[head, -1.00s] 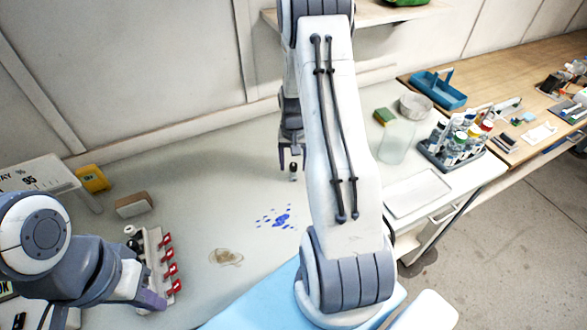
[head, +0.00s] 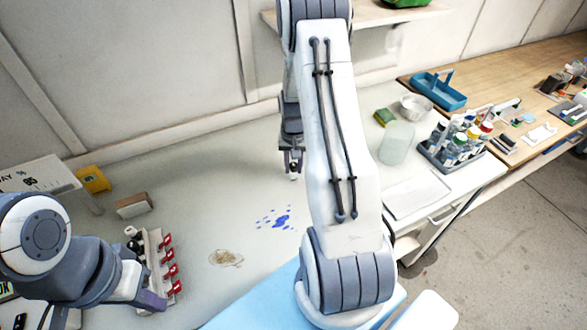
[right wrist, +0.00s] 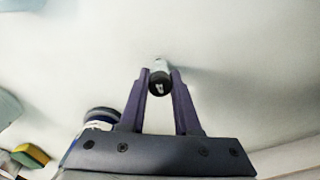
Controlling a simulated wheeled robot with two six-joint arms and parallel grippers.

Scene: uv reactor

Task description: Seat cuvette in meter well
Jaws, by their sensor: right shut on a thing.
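The cuvette appears to be a small pale vial with a dark cap; in the right wrist view the cuvette (right wrist: 160,79) is between my right gripper's fingertips. My right gripper (right wrist: 160,78) is shut on it near the cap. In the head view my right gripper (head: 293,163) is at the back middle of the bench, with the cuvette's pale lower part (head: 293,177) just below the fingers. My left gripper (head: 152,301) is low at the left, beside a rack with red clips; its finger opening is unclear. I cannot make out the meter well.
The clip rack (head: 157,262) stands at the left. A brown block (head: 134,204), a yellow box (head: 94,179) and a display board (head: 38,176) are behind it. A bottle rack (head: 452,157) and a clear jar (head: 397,143) stand at the right. The middle bench has stains but is otherwise clear.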

